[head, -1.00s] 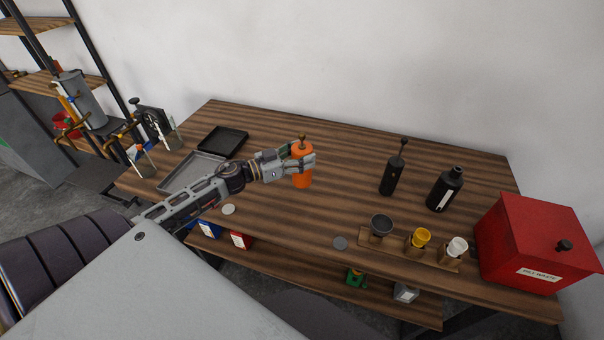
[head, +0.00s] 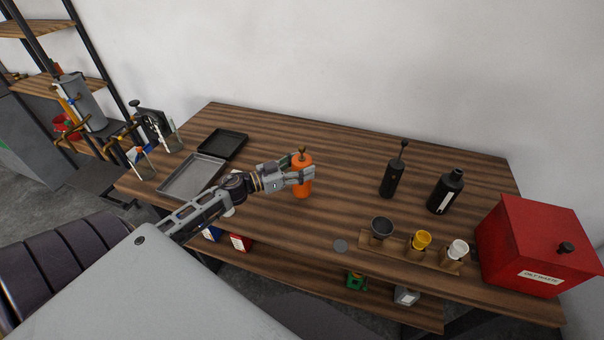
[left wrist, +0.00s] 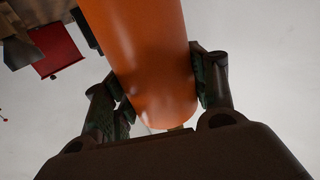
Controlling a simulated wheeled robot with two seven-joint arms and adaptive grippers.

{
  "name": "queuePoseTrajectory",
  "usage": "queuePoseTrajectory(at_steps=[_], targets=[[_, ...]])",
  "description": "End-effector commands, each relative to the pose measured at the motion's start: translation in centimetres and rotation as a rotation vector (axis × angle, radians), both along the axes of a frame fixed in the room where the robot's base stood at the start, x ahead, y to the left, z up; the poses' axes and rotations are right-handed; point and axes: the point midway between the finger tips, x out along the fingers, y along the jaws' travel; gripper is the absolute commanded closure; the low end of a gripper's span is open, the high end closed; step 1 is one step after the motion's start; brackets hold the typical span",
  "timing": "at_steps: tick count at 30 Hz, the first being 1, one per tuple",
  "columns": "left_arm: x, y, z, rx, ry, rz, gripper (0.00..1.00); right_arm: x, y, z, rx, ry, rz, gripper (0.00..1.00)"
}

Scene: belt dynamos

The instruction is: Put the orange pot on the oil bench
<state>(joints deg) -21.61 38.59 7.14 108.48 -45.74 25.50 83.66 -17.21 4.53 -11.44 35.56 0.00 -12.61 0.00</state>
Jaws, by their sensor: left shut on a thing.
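The orange pot (head: 302,190) is an upright cylinder with a brass-coloured spout on top, at the middle of the wooden oil bench (head: 330,222). My left gripper (head: 300,174) reaches in from the left and is shut around the pot's upper body. In the left wrist view the pot (left wrist: 150,55) sits between the two fingers of my left gripper (left wrist: 158,88). I cannot tell for sure whether the pot's base touches the bench top. My right gripper is not in view.
A black oil can (head: 394,178) and a black bottle (head: 446,190) stand to the right. A rack with cups (head: 421,240) is along the front, near a red waste box (head: 535,250). Trays (head: 192,177) lie left. Bare wood surrounds the pot.

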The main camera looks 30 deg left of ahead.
Motion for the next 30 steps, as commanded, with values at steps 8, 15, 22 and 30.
queuePoseTrajectory(at_steps=[8, 15, 22, 30], targets=[[0.0, -0.1, -2.3, -0.002, -0.003, 0.000, 0.89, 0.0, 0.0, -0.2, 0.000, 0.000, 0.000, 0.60], [0.0, -0.1, -3.0, 0.000, -0.004, -0.002, 0.89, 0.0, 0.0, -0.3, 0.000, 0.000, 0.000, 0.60], [0.0, -0.1, -3.0, 0.000, -0.004, -0.002, 0.89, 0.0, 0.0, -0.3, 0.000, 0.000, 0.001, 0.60], [0.0, -0.1, -3.3, 0.001, -0.001, -0.002, 0.27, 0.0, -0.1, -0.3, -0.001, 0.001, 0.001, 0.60]])
